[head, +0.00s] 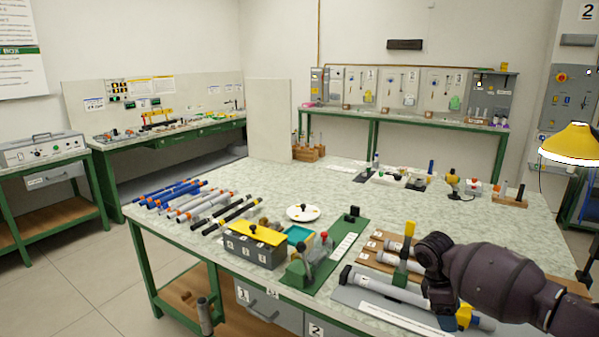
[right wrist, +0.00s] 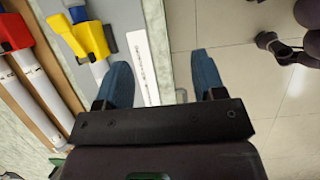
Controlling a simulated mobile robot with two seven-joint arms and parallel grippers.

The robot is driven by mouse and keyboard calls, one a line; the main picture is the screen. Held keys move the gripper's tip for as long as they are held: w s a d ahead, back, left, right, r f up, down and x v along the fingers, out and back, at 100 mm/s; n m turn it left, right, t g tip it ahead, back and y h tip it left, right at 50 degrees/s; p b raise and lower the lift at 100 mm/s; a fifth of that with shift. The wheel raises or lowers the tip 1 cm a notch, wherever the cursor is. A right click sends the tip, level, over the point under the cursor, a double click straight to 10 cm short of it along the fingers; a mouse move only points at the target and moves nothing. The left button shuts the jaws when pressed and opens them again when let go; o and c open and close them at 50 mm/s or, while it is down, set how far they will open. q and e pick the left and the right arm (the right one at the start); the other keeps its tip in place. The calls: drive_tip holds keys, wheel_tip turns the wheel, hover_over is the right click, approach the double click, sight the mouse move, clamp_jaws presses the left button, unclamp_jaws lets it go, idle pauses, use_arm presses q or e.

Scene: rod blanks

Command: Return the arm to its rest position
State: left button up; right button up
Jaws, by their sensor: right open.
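My right gripper (head: 440,285) is dark, at the front right of the workbench (head: 340,200). In the right wrist view its two blue fingers (right wrist: 163,80) are apart with nothing between them, over the bench edge and the floor. My right arm (head: 500,280) reaches in from the right edge of the head view. Grey rods (head: 390,285) lie in wooden and grey holders beside the gripper, partly hidden by it. A yellow clamp (right wrist: 92,38) and a red clamp (right wrist: 15,32) sit left of the fingers. My left gripper is not in view.
Blue, grey and black rods (head: 195,203) lie at the bench's left. A grey box with a yellow lid (head: 250,235) and a green fixture (head: 320,260) stand at its front. A yellow lamp (head: 570,145) is at the right. The middle of the bench top is largely clear.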

drive_tip(key=w+a+r+t+y, duration=0.3)
drive_tip(key=w+a+r+t, duration=0.1)
drive_tip(key=w+a+t, duration=0.5)
drive_tip(key=s+a+f+m+t+y, duration=0.2)
drive_tip(key=s+a+t+y, duration=0.4)
drive_tip(key=a, duration=0.4)
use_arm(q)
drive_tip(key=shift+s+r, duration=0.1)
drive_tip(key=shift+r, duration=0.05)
use_arm(e)
drive_tip(key=s+d+f+m+h, duration=0.1)
drive_tip(key=s+d+f+m, duration=0.2)
drive_tip(key=s, duration=0.9)
drive_tip(key=s+d+f+m+g+h, duration=0.1)
drive_tip(key=s+d+f+m+h, duration=0.1)
drive_tip(key=s+d+f, duration=0.3)
drive_tip(key=s+d+f+m+h, duration=0.2)
drive_tip(key=s+f, duration=0.7)
drive_tip(key=s, duration=1)
drive_tip(key=shift+d+f+m, duration=0.25)
drive_tip(key=shift+d+m, duration=0.65)
drive_tip(key=shift+d, duration=0.05)
